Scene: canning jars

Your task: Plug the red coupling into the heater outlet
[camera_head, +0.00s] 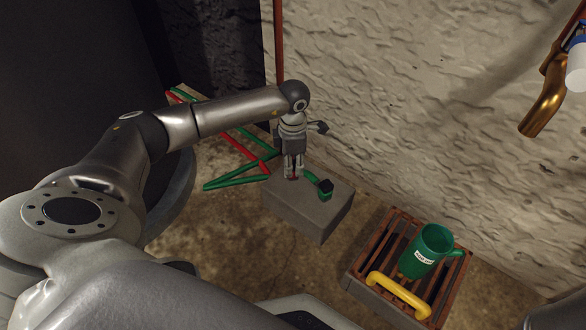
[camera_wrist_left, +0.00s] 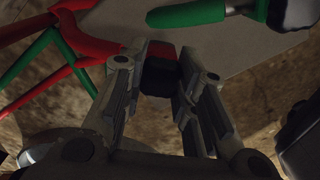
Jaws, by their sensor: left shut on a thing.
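My left gripper (camera_head: 293,173) points down at the left part of a grey block. Its fingers are shut on the red coupling, seen as a small bit of red (camera_head: 292,178) in the head view. In the left wrist view the red coupling (camera_wrist_left: 161,52) with a black end sits between the fingers (camera_wrist_left: 162,62). A green coupling (camera_head: 325,187) with a dark end lies on the block, right of the gripper, and also shows in the left wrist view (camera_wrist_left: 188,13). I cannot pick out the heater outlet for certain. My right gripper is not in view.
The grey block (camera_head: 310,215) stands near the rough wall. Red and green hoses (camera_head: 235,182) lie on the floor at left. A slatted crate (camera_head: 361,262) at right bears a green mug (camera_head: 425,252) and a yellow handle-like piece (camera_head: 398,294). A copper-coloured pipe (camera_head: 544,106) hangs at upper right.

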